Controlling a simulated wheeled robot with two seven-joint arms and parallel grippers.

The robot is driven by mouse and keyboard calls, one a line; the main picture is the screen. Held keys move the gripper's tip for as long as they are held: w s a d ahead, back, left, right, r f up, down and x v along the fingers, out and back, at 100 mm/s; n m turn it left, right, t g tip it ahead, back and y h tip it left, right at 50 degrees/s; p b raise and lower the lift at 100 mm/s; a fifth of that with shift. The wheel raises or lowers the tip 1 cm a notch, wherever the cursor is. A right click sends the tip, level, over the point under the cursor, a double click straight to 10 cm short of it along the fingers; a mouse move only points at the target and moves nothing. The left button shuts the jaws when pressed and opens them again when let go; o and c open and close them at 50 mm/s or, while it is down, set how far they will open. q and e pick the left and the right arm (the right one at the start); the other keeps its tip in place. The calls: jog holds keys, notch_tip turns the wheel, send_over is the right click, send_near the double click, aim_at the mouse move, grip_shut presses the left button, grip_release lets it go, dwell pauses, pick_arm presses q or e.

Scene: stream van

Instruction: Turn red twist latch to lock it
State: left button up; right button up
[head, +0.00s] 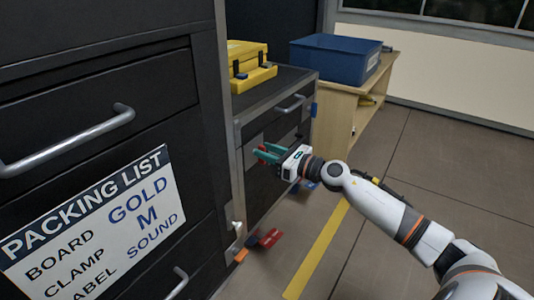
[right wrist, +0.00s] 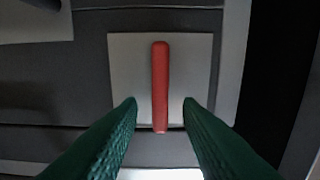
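The red twist latch (right wrist: 160,75) shows in the right wrist view as a bar standing upright in the picture, on a light grey square plate (right wrist: 130,65) on a dark cabinet front. My right gripper (right wrist: 160,104) is open. Its two green fingers lie on either side of the latch's lower part, with a visible gap on each side. In the head view my right gripper (head: 266,153) is at the dark drawer cabinet (head: 262,192) and hides most of the latch there. My left gripper is not in view.
Another red piece (head: 270,238) sits low near the cabinet. A dark cabinet with a packing list (head: 100,215) fills the left. A yellow case (head: 250,75) lies on the drawer cabinet. A blue bin (head: 335,58) stands on a wooden shelf (head: 338,105). Floor at right is open.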

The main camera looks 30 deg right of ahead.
jog(key=shift+w, duration=0.2)
jog(key=shift+a, duration=0.1)
grip_shut()
